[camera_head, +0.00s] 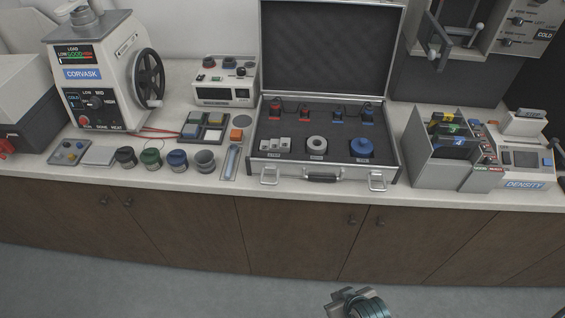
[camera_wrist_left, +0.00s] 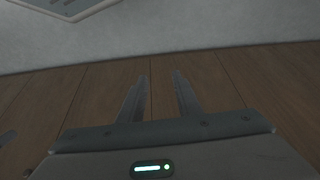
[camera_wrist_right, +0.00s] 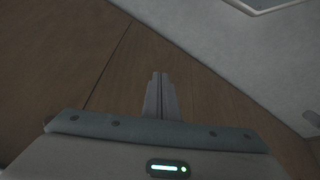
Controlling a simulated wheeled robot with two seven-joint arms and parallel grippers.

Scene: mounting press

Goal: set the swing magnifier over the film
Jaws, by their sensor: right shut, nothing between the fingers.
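I cannot make out a swing magnifier or a film for certain in any view. A white densitometer (camera_head: 525,160) marked DENSITY, with a small dark screen and a blue knob, stands at the right end of the counter. Part of my right gripper (camera_head: 358,303) shows at the bottom edge of the head view, well below and in front of the counter. In the right wrist view its fingers (camera_wrist_right: 159,78) are together and empty, before the wooden cabinet. In the left wrist view my left gripper's fingers (camera_wrist_left: 159,78) are apart with nothing between them. The left gripper is outside the head view.
A press marked CORVASK (camera_head: 85,75) with a handwheel stands at the left. An open case (camera_head: 390,172) holds weights and coloured parts in the middle. Several dark jars (camera_head: 177,160) line the front edge. A grey sorter bin (camera_head: 430,165) stands by the densitometer. Floor before the cabinets (camera_head: 150,270) is clear.

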